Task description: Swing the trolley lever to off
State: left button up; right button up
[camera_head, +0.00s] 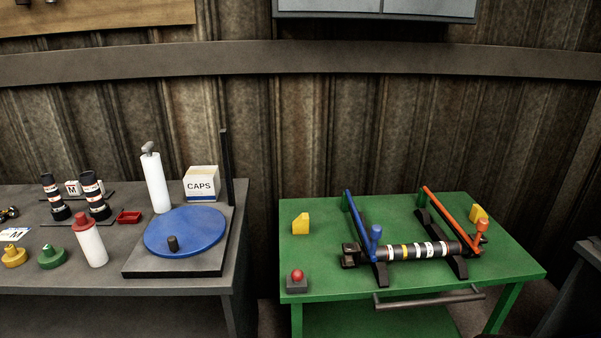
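The green trolley (320,262) stands at the right with a grey handle bar (430,298) along its front. On its top, a blue lever (361,222) and an orange lever (450,208) slope from the back towards the front, each with an upright knob at its front end. A black driveshaft with white and yellow bands (415,250) lies across dark supports near these front ends. I cannot tell which lever the task means, and no on or off marking is readable. Neither of my grippers is in view.
A red button on a grey box (297,281) sits at the trolley's front left corner. Yellow blocks (301,223) stand at its sides. A grey bench (190,286) at left bears a blue turntable (185,231), bottles and a CAPS box (201,184). A gap separates bench and trolley.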

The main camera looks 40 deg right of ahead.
aim_at(298, 275)
jog(key=k+z, duration=0.1)
jog(key=z, duration=1.75)
